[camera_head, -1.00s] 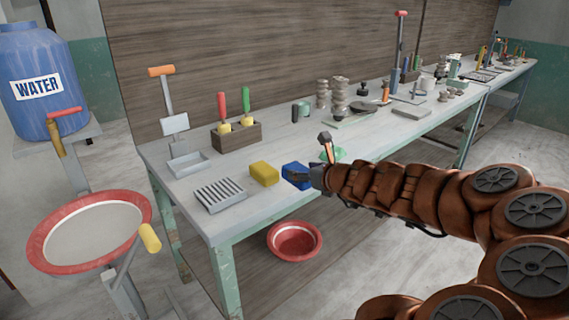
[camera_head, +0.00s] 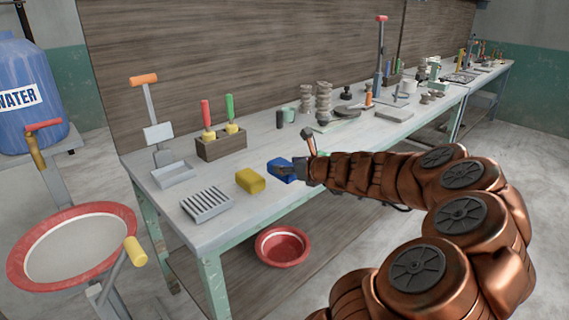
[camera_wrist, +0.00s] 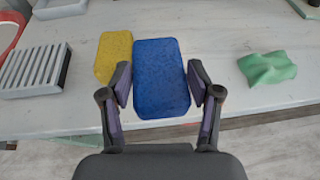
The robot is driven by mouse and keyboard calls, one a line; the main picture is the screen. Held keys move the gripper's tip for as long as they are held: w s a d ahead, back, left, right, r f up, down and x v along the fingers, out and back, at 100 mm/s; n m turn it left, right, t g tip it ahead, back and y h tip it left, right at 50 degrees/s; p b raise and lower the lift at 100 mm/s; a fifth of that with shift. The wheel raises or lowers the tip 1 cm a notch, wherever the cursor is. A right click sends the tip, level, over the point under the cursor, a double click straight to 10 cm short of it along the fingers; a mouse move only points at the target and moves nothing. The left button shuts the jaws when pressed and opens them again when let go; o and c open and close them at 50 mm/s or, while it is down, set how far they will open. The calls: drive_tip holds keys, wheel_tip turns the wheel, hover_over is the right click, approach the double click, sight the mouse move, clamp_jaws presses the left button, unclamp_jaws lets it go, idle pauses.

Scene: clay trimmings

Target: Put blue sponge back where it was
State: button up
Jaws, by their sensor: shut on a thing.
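The blue sponge (camera_wrist: 160,80) is between the two fingers of my gripper (camera_wrist: 162,92) in the wrist view. My gripper is shut on its sides. The yellow sponge (camera_wrist: 113,55) also shows in the wrist view, left of the blue one and partly behind my left finger. I cannot tell whether the blue sponge touches the table top.
A ribbed grey rack (camera_head: 206,203) lies left of the yellow sponge. A green cloth (camera_wrist: 267,68) lies to the right, with bare table between it and my gripper. A wooden box (camera_head: 221,143) with brushes stands behind. A red basin (camera_head: 283,262) sits below the table.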

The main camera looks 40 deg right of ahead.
sight(285, 163)
drive_tip(key=w+d, duration=0.1)
drive_tip(key=w, duration=0.1)
drive_tip(key=w+d, duration=0.4)
drive_tip(key=w, duration=0.1)
drive_tip(key=shift+d+f, duration=0.15)
drive_tip(key=shift+f, duration=2)
drive_tip(key=shift+f, duration=0.1)
drive_tip(key=o, duration=1.1)
